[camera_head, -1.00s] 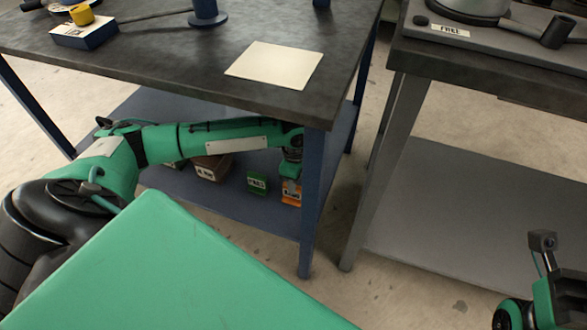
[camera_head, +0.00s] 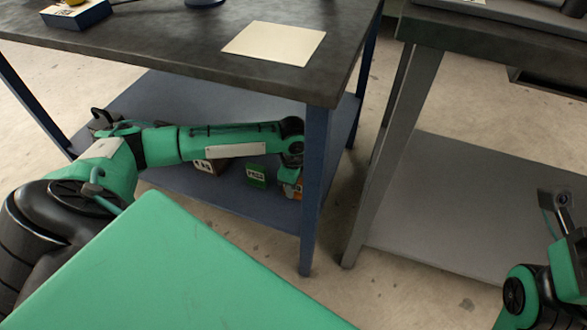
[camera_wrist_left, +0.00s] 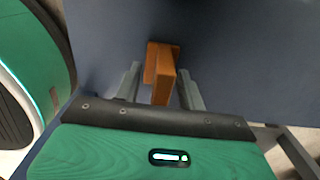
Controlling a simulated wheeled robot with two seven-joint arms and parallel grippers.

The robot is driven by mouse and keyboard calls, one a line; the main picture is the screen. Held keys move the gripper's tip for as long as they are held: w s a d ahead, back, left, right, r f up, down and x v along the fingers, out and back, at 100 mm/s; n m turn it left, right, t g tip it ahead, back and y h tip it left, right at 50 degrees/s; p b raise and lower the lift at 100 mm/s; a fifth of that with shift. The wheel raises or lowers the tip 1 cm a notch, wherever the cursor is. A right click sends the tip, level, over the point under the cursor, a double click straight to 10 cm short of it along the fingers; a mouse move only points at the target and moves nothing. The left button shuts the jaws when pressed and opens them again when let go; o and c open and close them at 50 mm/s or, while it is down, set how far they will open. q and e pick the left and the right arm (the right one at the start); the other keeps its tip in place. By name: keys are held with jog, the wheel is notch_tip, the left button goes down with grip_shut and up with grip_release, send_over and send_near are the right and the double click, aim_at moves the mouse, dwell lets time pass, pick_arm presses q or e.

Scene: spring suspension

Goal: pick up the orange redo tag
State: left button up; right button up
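The orange tag (camera_head: 298,190) stands on the lower blue shelf of the near table, close to its front right leg. In the head view my left gripper (camera_head: 290,178) reaches under the tabletop and hides most of it. In the left wrist view the orange tag (camera_wrist_left: 160,70) sits between the two grey fingers of my left gripper (camera_wrist_left: 159,90). The fingers are apart, with a visible gap on each side of the tag. Its lettering cannot be read now.
A green tag (camera_head: 256,176) stands just left of the orange one, with a brown tag (camera_head: 211,165) further left. The blue table leg (camera_head: 315,185) is close to my left gripper. The tabletop (camera_head: 190,50) is above my arm. A grey table (camera_head: 440,215) stands at right.

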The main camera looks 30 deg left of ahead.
pick_arm(q)
grip_shut()
jog(key=shift+r, duration=0.1)
